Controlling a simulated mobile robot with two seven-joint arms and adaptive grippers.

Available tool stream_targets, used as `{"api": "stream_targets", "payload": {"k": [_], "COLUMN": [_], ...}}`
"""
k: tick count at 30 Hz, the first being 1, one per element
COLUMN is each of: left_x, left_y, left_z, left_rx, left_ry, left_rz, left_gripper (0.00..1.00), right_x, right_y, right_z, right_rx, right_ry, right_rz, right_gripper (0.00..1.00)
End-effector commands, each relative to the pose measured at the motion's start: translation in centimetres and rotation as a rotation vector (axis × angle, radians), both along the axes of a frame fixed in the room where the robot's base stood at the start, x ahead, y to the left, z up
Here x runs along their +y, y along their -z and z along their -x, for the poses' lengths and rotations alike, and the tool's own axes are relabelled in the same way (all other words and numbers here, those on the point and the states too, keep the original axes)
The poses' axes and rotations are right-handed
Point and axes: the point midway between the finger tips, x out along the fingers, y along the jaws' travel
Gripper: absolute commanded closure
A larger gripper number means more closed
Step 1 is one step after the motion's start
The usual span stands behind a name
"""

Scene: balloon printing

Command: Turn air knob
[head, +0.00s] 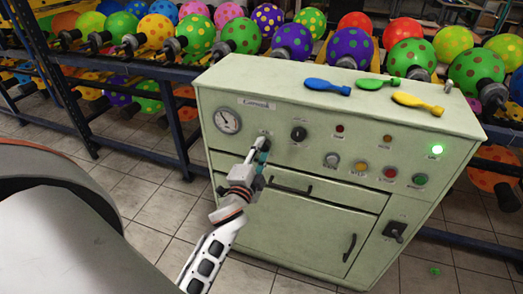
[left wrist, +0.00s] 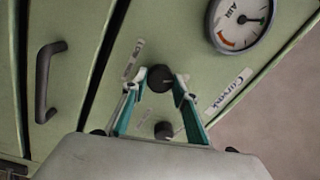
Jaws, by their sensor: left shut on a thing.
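A pale green control cabinet (head: 330,130) stands ahead, with a round gauge (head: 227,120) at the upper left of its front. The gauge reads AIR in the left wrist view (left wrist: 240,22). My left gripper (head: 262,150) reaches up to the panel just right of the gauge. In the left wrist view its teal fingertips are shut on a black round knob (left wrist: 160,78), one on each side. I take this as the air knob; in the head view the fingers mostly cover it. A second dark knob (head: 298,133) sits to its right, and it also shows between the fingers, nearer the palm, in the left wrist view (left wrist: 163,130). My right gripper is out of view.
Blue (head: 327,87), green (head: 377,83) and yellow (head: 417,103) flat balloons lie on the cabinet top. A drawer handle (head: 290,185) sits below the knobs. Racks of dotted balloons stand behind.

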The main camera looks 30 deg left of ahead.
Motion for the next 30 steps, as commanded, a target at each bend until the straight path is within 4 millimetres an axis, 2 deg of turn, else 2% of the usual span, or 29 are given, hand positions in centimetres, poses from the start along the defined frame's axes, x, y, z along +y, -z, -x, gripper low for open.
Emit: {"api": "stream_targets", "payload": {"k": [9, 10, 11, 12, 23, 26, 30], "left_x": [0.1, 0.1, 0.1, 0.1, 0.0, 0.1, 0.0], "left_y": [-0.1, -0.1, -0.1, -0.1, -0.3, -1.2, -3.6], "left_z": [0.0, 0.0, 0.0, 0.0, 0.0, 0.0, 0.0], "left_rx": [-0.002, -0.002, -0.002, 0.000, -0.002, -0.003, -0.008], "left_ry": [-0.002, -0.002, -0.002, -0.001, 0.000, 0.000, 0.002], "left_rz": [0.000, 0.000, 0.000, -0.001, -0.002, -0.005, -0.006], "left_gripper": [0.93, 0.64, 0.56, 0.55, 0.55, 0.55, 0.55], "right_x": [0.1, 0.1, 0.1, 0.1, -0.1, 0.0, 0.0], "right_y": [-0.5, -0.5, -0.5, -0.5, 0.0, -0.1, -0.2], "right_z": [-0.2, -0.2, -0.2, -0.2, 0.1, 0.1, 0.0], "right_rx": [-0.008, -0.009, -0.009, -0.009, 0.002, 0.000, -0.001], "right_ry": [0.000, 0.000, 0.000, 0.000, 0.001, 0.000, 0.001], "right_rz": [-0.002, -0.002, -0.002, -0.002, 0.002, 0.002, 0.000], "right_gripper": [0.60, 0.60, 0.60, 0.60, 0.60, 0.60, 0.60]}}
